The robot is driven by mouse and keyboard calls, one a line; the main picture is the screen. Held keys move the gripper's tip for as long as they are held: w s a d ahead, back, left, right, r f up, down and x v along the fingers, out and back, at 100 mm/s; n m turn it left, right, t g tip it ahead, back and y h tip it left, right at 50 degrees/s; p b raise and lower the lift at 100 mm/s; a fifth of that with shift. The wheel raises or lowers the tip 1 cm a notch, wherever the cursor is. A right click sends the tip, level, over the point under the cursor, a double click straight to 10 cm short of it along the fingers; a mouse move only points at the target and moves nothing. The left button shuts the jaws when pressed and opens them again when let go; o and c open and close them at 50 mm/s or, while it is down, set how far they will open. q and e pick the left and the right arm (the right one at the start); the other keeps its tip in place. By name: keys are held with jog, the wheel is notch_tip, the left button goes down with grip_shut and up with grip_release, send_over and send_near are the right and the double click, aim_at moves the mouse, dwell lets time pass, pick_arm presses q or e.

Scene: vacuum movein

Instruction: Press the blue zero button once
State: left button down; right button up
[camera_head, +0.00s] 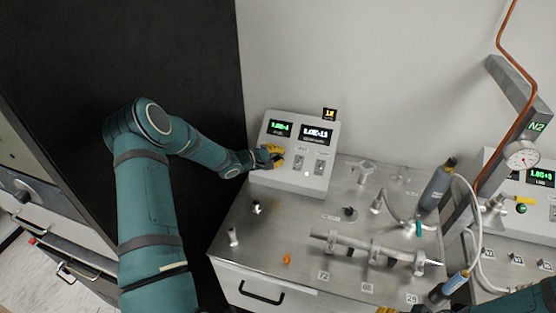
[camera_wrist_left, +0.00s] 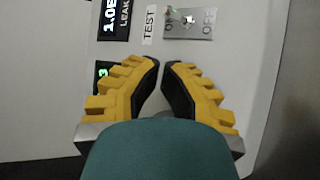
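The light grey control box (camera_head: 290,182) stands at the back left of the bench, with two lit displays and switches on its sloped face. No blue zero button can be made out in either view; my left gripper covers the lower left of the panel. My left gripper (camera_head: 273,155) is at that panel face, left of the switches. In the wrist view, its yellow fingers (camera_wrist_left: 160,64) have their tips almost together, with nothing seen held, close over the panel below the TEST label (camera_wrist_left: 149,25). Contact cannot be told.
The metal bench (camera_head: 290,225) carries small fittings, a clamped tube (camera_head: 345,243) and a hose with a grey cylinder (camera_head: 437,186). A second instrument (camera_head: 535,195) stands at the right with a gauge (camera_head: 522,157). A black panel (camera_head: 190,60) rises at the left.

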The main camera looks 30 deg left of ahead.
pick_arm(q)
jog(key=shift+s+d+r+p, duration=0.1)
jog(key=shift+s+r+p, duration=0.4)
jog(key=shift+r+p, duration=0.25)
jog(key=shift+f, duration=0.1)
jog(key=s+r, duration=0.3)
jog(key=r, duration=0.1)
jog(key=shift+d, duration=0.35)
dwell(0.6)
